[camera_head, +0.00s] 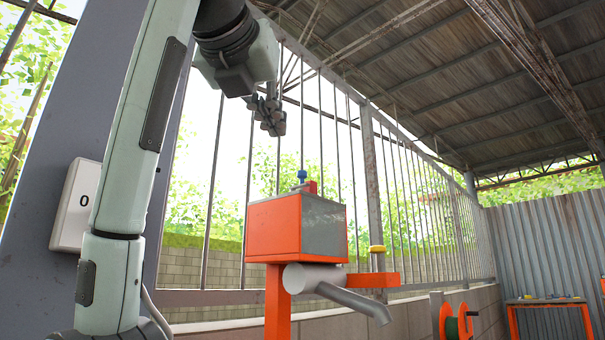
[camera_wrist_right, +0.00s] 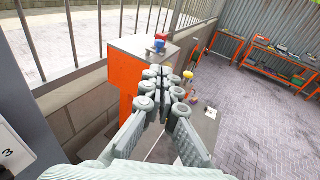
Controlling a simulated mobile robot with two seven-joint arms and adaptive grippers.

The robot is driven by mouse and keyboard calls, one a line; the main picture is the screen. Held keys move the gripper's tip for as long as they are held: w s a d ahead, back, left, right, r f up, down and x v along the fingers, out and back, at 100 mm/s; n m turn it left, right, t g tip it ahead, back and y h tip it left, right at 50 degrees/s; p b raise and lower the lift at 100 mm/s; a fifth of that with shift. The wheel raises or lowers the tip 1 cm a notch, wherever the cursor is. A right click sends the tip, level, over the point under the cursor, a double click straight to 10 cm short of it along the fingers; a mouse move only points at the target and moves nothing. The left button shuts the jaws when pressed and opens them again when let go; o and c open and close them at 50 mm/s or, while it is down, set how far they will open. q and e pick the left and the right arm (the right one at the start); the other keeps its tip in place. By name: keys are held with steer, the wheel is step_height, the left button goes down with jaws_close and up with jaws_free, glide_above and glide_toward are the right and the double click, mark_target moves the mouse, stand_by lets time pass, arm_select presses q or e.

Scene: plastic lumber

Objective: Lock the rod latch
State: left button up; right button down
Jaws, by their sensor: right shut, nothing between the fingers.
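The orange box with a grey front (camera_head: 273,230) stands on an orange post. Below it is the rod latch, a thick grey tube (camera_head: 312,277) with a thinner bent grey rod (camera_head: 358,301) sticking out to the lower right. My right gripper (camera_head: 272,122) is shut and empty, above the box and apart from it. In the right wrist view my right gripper (camera_wrist_right: 166,80) has its fingers together in front of the orange box (camera_wrist_right: 125,88), hiding part of it. I cannot make out the tube and bent rod in that view. My left gripper is not in view.
A blue knob (camera_head: 302,175) and a red piece (camera_head: 312,187) sit on the box top. A yellow knob (camera_head: 377,249) is on an orange arm (camera_head: 374,280) at right. A barred fence stands behind. An orange bench (camera_wrist_right: 276,60) is further off, with open floor before it.

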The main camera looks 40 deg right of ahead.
mark_target(301, 172)
steer(key=shift+r, duration=0.1)
stand_by(0.3)
steer(key=x, duration=1.3)
steer(key=shift+d, duration=0.2)
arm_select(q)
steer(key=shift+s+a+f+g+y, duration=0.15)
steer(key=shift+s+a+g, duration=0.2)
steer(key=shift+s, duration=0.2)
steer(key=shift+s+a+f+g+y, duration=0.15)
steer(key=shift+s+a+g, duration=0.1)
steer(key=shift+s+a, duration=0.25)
arm_select(e)
steer(key=shift+w+d, duration=0.25)
